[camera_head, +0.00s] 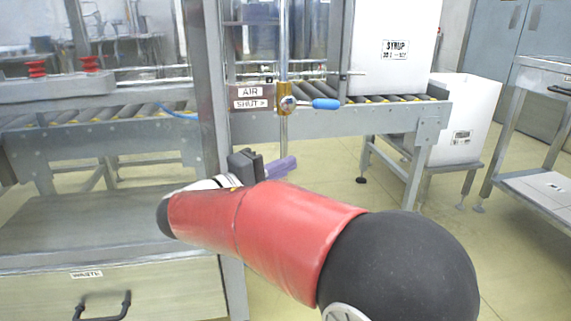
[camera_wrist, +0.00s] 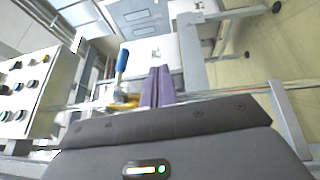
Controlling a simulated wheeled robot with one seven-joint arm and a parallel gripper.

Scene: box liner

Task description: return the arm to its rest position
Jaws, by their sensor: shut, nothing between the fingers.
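My arm, red with a black joint, reaches from the lower right of the head view toward the middle. My gripper (camera_head: 281,168) is at its far end, in front of and below the air valve (camera_head: 287,104) with the blue handle (camera_head: 326,104). Its purple fingers show in the wrist view (camera_wrist: 156,86), pressed together with nothing between them. In the wrist view the blue handle (camera_wrist: 122,61) appears just left of the fingers. I cannot tell the exact gap between fingers and valve.
A roller conveyor (camera_head: 390,99) carries a white box labelled SYRUP (camera_head: 395,30). A white bin (camera_head: 465,115) stands at the right. A bench with a WASTE drawer (camera_head: 110,285) is at lower left. A button panel (camera_wrist: 30,88) is at the left of the wrist view.

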